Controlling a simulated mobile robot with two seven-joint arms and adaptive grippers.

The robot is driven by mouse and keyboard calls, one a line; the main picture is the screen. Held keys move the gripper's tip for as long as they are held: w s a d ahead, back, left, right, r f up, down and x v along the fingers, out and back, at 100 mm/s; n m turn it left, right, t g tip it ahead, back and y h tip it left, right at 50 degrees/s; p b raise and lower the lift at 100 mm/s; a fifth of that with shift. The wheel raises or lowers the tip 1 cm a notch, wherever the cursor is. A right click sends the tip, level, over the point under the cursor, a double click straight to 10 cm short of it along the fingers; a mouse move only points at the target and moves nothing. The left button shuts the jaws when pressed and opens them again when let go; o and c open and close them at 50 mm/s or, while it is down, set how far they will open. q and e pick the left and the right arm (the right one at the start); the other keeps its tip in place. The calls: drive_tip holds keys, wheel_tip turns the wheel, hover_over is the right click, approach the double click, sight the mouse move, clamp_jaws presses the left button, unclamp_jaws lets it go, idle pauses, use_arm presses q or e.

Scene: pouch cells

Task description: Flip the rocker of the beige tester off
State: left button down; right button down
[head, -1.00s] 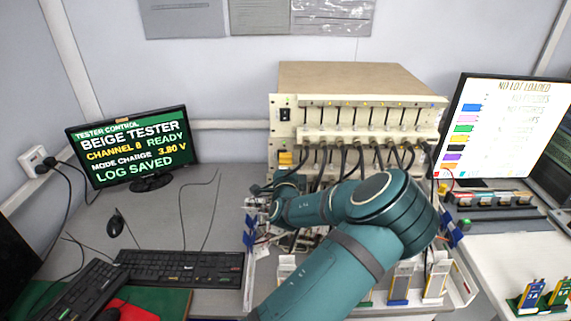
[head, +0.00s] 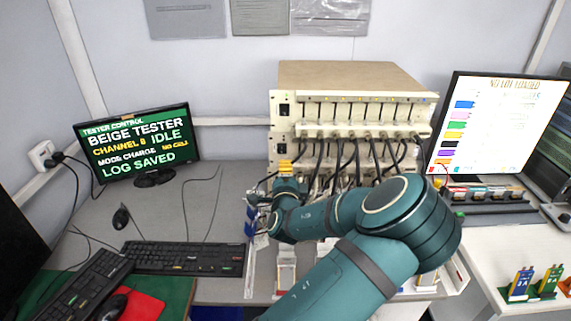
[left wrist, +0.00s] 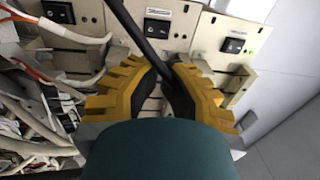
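The beige tester (head: 350,81) is a stack of units at the back middle, with cables plugged into its front. Small black rockers show on its left edge, an upper one (head: 284,110) and a lower one (head: 282,147). In the left wrist view several rockers show, with one (left wrist: 157,28) just beyond my fingers. I cannot tell which way they are tipped. My left gripper (left wrist: 161,65) has yellow fingers with a narrow gap and a black cable (left wrist: 152,45) running across it. In the head view my left gripper (head: 270,222) is low before the tester's left side, partly hidden. My right gripper is not in view.
The left monitor (head: 137,143) reads BEIGE TESTER, CHANNEL 8 IDLE, NO CELL, LOG SAVED. A keyboard (head: 185,258) and mouse (head: 121,218) lie on the left desk. A right monitor (head: 495,125) stands beside the tester. Hanging cables crowd the tester front.

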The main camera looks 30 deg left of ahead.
use_arm(q)
drive_tip(key=s, duration=0.1)
drive_tip(key=s+d, duration=0.2)
drive_tip(key=s, duration=0.1)
drive_tip(key=shift+s+d+r, duration=0.1)
drive_tip(key=shift+d+r, duration=0.1)
drive_tip(key=shift+r, duration=0.2)
drive_tip(key=shift+s+d+f, duration=0.1)
